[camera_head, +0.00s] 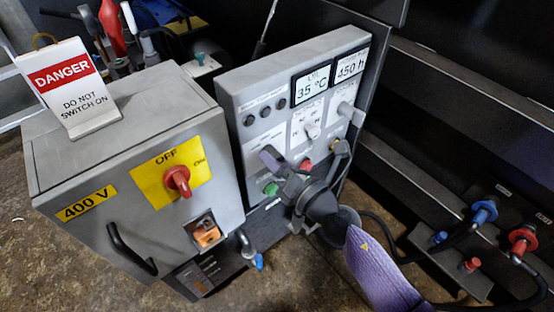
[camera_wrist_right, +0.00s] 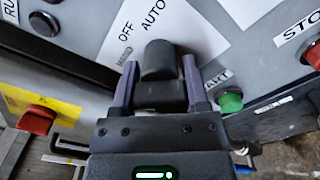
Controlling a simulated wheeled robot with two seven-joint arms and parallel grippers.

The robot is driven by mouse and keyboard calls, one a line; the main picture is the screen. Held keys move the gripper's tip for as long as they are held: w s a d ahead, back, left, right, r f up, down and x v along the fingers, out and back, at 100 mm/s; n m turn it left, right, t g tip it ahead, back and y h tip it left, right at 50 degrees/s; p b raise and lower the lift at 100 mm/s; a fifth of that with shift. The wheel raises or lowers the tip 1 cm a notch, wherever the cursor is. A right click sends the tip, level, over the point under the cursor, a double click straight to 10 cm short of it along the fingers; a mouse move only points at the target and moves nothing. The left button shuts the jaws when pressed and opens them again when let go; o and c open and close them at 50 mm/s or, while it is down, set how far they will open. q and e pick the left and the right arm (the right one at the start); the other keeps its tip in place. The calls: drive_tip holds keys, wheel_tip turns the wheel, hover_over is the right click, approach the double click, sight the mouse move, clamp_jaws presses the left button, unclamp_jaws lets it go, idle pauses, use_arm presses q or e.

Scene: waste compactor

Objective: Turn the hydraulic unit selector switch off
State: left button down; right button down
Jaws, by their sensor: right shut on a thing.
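The grey control panel (camera_head: 290,60) has a black selector knob (camera_wrist_right: 158,60) on a white label in the right wrist view. The label reads OFF and AUTO, plus a small word I cannot read. My right gripper (camera_head: 285,165) is at the lower left of the panel, and its two purple fingers (camera_wrist_right: 160,82) are shut on the knob, one on each side. The knob stands upright in the wrist picture; I cannot tell which mark it points to. In the head view the gripper hides it. My left gripper is not in view.
A green START button (camera_wrist_right: 230,101) is close to the right finger, and a red STOP button (camera_wrist_right: 313,55) is further right. A grey 400 V cabinet (camera_head: 110,160) with a red switch (camera_head: 178,180) and a DANGER sign (camera_head: 72,85) stands left. Hoses with blue and red couplings (camera_head: 522,236) are right.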

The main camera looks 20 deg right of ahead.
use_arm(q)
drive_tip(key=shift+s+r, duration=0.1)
use_arm(e)
drive_tip(key=shift+m, duration=0.3)
drive_tip(key=shift+r+m+p, duration=0.1)
drive_tip(key=shift+m+p, duration=0.45)
drive_tip(key=shift+m, duration=0.55)
drive_tip(key=m+p, duration=0.1)
drive_tip(key=m, duration=0.2)
drive_tip(key=shift+m, duration=0.4)
drive_tip(key=shift+m+p, duration=0.5)
drive_tip(key=shift+m, duration=0.2)
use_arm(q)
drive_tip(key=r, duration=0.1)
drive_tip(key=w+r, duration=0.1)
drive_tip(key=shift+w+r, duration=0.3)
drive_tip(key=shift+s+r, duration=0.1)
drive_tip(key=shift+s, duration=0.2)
use_arm(e)
drive_tip(key=shift+m, duration=0.4)
